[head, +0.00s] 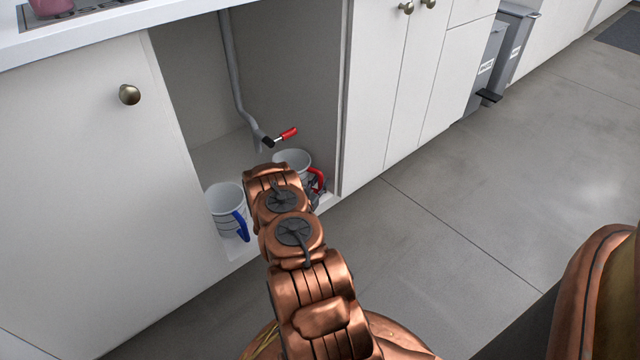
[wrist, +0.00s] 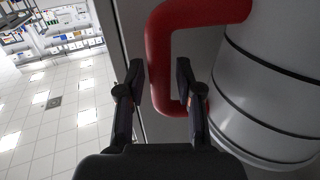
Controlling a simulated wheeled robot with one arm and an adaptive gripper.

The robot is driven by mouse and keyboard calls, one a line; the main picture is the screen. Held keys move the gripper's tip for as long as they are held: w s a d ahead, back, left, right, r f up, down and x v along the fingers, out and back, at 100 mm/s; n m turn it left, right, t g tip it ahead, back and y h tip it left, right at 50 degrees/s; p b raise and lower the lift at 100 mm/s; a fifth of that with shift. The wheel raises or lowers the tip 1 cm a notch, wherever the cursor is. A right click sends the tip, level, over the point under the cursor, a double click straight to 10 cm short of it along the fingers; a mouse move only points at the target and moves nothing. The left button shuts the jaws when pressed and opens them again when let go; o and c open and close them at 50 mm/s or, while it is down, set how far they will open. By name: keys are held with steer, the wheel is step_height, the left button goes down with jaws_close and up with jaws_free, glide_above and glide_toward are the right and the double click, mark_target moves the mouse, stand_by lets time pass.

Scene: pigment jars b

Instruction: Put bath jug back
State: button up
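A white jug with a red handle (head: 291,158) stands on the floor of the open cabinet, partly hidden behind my arm in the head view. In the wrist view its banded white body (wrist: 258,95) fills the right side, and its red handle (wrist: 157,50) stands between and just beyond my fingertips. My gripper (wrist: 160,68) is open, with a finger to each side of the handle's upright part; I cannot tell whether either finger touches it. A second white jug with a blue handle (head: 226,197) stands to the left near the cabinet's front edge.
A grey pipe (head: 233,75) with a red-handled valve (head: 288,133) comes down inside the cabinet (head: 190,70). A white door (head: 90,180) is at left, and closed doors (head: 385,80) are at right. Grey bins (head: 490,65) stand further right. The grey floor (head: 470,220) is clear.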

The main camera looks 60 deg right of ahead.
steer(key=shift+o, duration=0.4)
steer(key=shift+r, duration=0.1)
steer(key=shift+a+r, duration=0.1)
steer(key=shift+a, duration=0.2)
steer(key=s+a+p, duration=0.1)
steer(key=a+p, duration=0.2)
steer(key=a, duration=0.8)
steer(key=shift+s+a+p, duration=0.15)
steer(key=shift+s+p, duration=0.1)
steer(key=shift+p, duration=0.1)
steer(key=shift+s, duration=0.1)
